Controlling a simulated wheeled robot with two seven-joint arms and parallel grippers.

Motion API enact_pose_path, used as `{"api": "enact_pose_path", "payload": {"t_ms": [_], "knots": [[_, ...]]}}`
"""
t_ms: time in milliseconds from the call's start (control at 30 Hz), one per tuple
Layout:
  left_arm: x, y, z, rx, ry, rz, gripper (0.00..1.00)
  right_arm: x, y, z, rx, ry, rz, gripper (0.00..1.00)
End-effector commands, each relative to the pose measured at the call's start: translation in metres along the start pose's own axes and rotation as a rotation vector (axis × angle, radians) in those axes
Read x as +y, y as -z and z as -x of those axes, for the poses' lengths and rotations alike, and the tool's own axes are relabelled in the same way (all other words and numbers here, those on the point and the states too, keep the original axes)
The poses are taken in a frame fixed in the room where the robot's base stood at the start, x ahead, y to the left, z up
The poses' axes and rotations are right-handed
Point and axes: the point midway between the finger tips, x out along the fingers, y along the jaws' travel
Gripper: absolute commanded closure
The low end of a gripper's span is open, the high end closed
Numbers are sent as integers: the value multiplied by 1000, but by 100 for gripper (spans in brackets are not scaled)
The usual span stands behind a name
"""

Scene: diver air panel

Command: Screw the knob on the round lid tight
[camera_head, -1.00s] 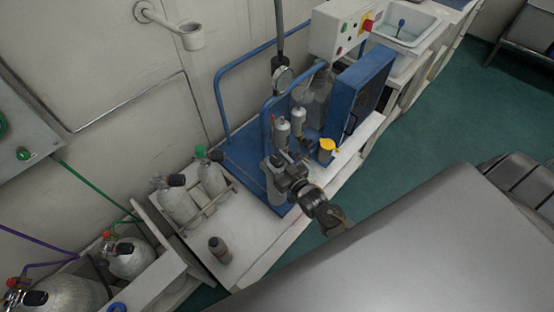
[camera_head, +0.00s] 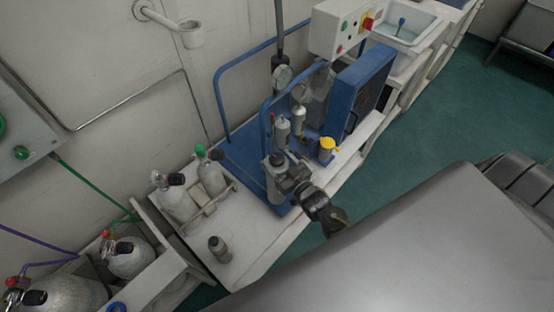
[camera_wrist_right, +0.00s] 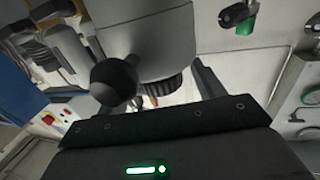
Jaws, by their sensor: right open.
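A grey upright cylinder (camera_head: 274,188) stands on the blue base, with a dark knob (camera_head: 277,159) on its top. My right gripper (camera_head: 284,174) is beside the upper part of this cylinder, coming in from the lower right; its fingertips are hard to make out there. In the right wrist view a round black knob (camera_wrist_right: 114,80) sits close in front of the gripper, against a large grey body (camera_wrist_right: 150,35). I cannot tell whether anything touches the knob. My left gripper is out of view.
A yellow-capped canister (camera_head: 327,149) and slim grey cylinders (camera_head: 299,122) stand close behind the gripper. Blue rails (camera_head: 220,105) and a blue panel (camera_head: 360,90) surround this spot.

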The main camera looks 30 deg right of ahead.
Motion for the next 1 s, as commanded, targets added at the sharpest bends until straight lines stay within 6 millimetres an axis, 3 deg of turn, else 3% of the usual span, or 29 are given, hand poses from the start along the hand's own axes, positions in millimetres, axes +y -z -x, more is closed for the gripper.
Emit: {"api": "enact_pose_path", "payload": {"t_ms": [200, 433, 600, 1000], "knots": [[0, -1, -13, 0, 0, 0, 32, 0, -4, 45, -3, 0, 1, 32], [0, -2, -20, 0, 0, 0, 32, 0, -3, 82, -2, -1, 0, 32], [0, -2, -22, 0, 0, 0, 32, 0, -1, 93, -2, -1, 0, 32], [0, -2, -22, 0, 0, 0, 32, 0, 0, 94, -1, -1, 0, 32]]}}
